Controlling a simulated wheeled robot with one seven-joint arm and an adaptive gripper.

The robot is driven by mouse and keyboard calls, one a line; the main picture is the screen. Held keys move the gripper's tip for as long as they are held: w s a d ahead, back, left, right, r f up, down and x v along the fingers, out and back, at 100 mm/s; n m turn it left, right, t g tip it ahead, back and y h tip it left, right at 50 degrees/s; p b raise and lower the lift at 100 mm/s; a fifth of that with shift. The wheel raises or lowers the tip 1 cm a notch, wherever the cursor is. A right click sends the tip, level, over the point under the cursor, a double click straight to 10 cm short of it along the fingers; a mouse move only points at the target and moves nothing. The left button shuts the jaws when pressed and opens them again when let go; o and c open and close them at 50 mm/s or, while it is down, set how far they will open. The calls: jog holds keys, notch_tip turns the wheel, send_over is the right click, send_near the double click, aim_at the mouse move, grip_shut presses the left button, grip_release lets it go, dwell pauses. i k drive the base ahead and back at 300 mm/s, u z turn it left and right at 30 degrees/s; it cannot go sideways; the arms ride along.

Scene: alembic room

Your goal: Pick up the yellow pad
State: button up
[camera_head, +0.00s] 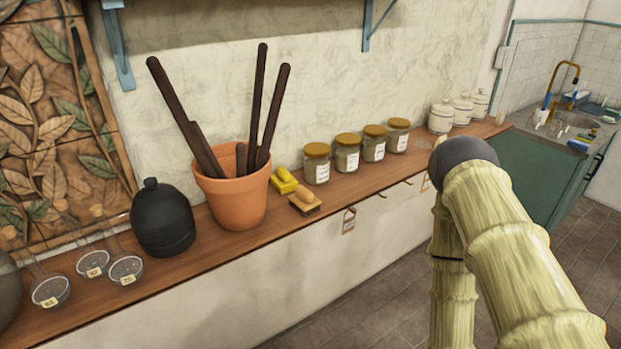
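The yellow pad (283,182) lies on the wooden shelf, just right of the terracotta pot and behind a brush-like block with a tan top (303,199). It looks like a small yellow block with a raised, rounded top. My bamboo-like arm with a dark round joint stands at the right of the view, well apart from the pad. My gripper is not in view.
The terracotta pot (234,195) holds several dark rods. Several lidded jars (347,153) stand right of the pad. A black rounded vessel (162,218) and labelled glass pieces (126,268) are at left. The shelf (290,222) runs along the wall; floor is open in front.

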aim_at(282, 181)
jog(key=z, duration=1.4)
jog(key=i, duration=1.7)
jog(key=u, duration=2.6)
jog(key=k, duration=0.55)
jog(key=u, duration=0.05)
